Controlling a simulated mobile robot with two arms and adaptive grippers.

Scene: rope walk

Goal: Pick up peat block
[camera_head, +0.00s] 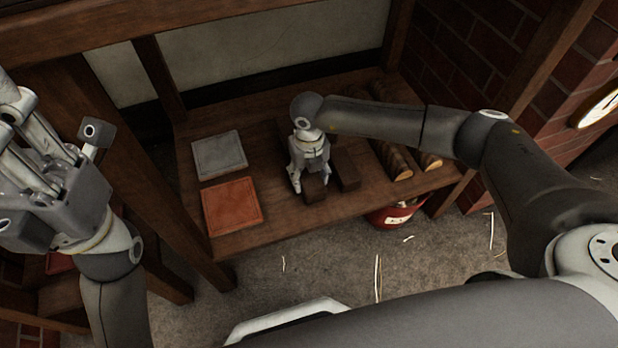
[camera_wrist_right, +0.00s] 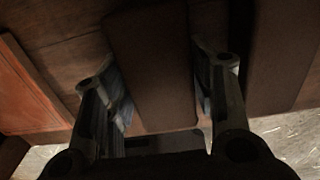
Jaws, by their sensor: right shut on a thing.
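A dark brown peat block (camera_head: 315,190) lies on the wooden shelf, partly hidden by my right gripper (camera_head: 310,184). In the right wrist view the peat block (camera_wrist_right: 152,65) runs between the two fingers of my right gripper (camera_wrist_right: 162,95), which is shut on it from both sides. Another dark brown block (camera_head: 346,170) lies just to the right, and it also shows at the right of the wrist view (camera_wrist_right: 283,55). My left gripper (camera_head: 50,150) is raised at the left of the head view, away from the shelf; its finger opening is unclear.
A grey square slab (camera_head: 219,155) and an orange-red slab (camera_head: 232,206) lie on the shelf (camera_head: 275,222) left of the block. Cut logs (camera_head: 392,160) lie to the right. A red bucket (camera_head: 392,217) stands below. Wooden posts and a brick wall (camera_head: 470,55) bound the shelf.

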